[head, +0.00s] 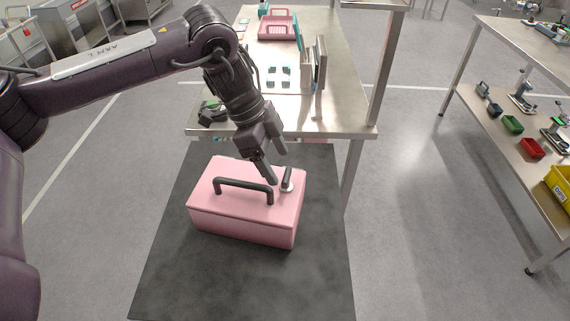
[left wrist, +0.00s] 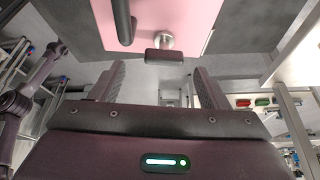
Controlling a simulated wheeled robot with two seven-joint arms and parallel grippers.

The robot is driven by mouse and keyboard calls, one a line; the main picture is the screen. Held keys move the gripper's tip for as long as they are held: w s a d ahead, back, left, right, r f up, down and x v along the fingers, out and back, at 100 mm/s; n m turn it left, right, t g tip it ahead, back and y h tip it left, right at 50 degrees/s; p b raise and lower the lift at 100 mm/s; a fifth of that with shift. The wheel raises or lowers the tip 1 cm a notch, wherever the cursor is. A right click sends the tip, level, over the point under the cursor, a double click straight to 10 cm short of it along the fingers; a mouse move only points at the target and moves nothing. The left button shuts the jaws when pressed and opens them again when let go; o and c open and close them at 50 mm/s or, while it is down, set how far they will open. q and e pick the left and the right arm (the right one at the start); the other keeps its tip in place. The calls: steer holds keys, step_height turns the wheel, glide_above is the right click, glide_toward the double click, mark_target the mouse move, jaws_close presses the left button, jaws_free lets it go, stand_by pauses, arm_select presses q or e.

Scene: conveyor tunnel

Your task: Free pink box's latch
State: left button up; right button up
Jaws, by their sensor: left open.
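The pink box (head: 243,222) sits closed on a dark mat, with a dark carrying handle (head: 243,187) on its lid. Its latch (head: 287,180), a small lever with a dark tip on a metal base, stands at the right of the lid. In the left wrist view the latch (left wrist: 164,54) shows ahead of the fingers, near the box's edge (left wrist: 200,25). My left gripper (head: 276,168) is open and empty, just above the lid beside the latch. In the left wrist view its two fingers (left wrist: 160,85) are apart, with nothing between them. My right gripper is not in view.
A steel table (head: 345,110) stands behind the box, with a pink tray (head: 277,29), upright panels and small parts on it. A shelf (head: 535,150) with coloured bins is at the right. The dark mat (head: 245,280) is clear in front of the box.

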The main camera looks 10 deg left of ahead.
mark_target(286, 174)
arm_select(q)
steer(key=x, duration=0.2)
steer(key=shift+w+d+f, duration=0.25)
steer(key=shift+d+f, duration=0.05)
steer(key=shift+f, duration=0.05)
steer(key=shift+d+f, duration=0.25)
steer(key=shift+f, duration=0.3)
steer(key=c, duration=1)
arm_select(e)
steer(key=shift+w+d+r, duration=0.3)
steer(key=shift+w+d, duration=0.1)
